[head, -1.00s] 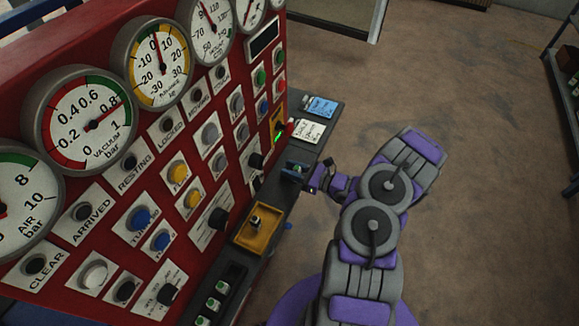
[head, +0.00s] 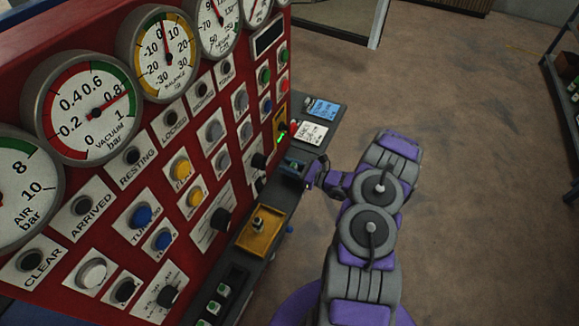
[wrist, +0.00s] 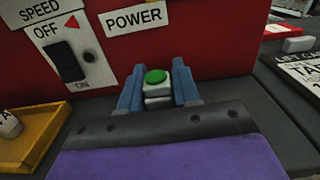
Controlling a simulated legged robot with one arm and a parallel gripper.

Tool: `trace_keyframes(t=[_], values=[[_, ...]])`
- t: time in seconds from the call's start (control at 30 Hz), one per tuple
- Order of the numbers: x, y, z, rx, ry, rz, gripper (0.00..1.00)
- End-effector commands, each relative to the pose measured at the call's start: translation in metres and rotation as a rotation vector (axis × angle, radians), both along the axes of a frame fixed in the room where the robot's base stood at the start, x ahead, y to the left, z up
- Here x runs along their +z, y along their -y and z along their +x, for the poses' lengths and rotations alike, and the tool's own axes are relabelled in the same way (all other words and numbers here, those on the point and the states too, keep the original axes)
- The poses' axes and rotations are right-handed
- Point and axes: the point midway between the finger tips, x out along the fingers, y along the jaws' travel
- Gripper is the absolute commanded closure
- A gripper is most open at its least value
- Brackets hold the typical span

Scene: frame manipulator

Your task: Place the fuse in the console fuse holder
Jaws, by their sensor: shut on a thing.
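In the wrist view, a white fuse with a green top (wrist: 156,78) stands between the two blue fingers of my gripper (wrist: 158,92), which are closed on its sides. It is in front of the red console face, below the POWER label (wrist: 138,18). In the head view my gripper (head: 294,168) is at the console's dark ledge (head: 244,268), close to the red panel (head: 190,110); the fuse is too small to make out there. I cannot pick out the fuse holder, nor tell whether the fuse touches the ledge.
A yellow tray (head: 262,236) holding a small item sits on the ledge, left of my gripper. Green-topped white pieces (head: 222,288) stand further along it. A white card (head: 307,132) and blue card (head: 322,109) lie beyond. Dials and knobs cover the panel. The floor right is open.

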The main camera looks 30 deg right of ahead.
Motion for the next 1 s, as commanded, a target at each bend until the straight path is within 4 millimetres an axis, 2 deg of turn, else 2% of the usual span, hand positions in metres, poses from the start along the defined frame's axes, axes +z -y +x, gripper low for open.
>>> trace_keyframes(t=[0.03,0.07,0.3,0.67,0.77,1.0], values=[[-0.002,0.0,0.0,0.0,-0.001,0.001,0.98],[-0.002,0.0,0.0,0.001,0.0,0.001,0.68],[-0.002,0.002,-0.001,0.0,0.0,0.003,0.45],[0.001,0.004,-0.003,-0.001,0.0,0.001,0.43],[0.001,0.012,-0.013,-0.003,0.0,0.001,0.43],[0.002,0.044,-0.052,-0.006,0.0,0.003,0.43]])
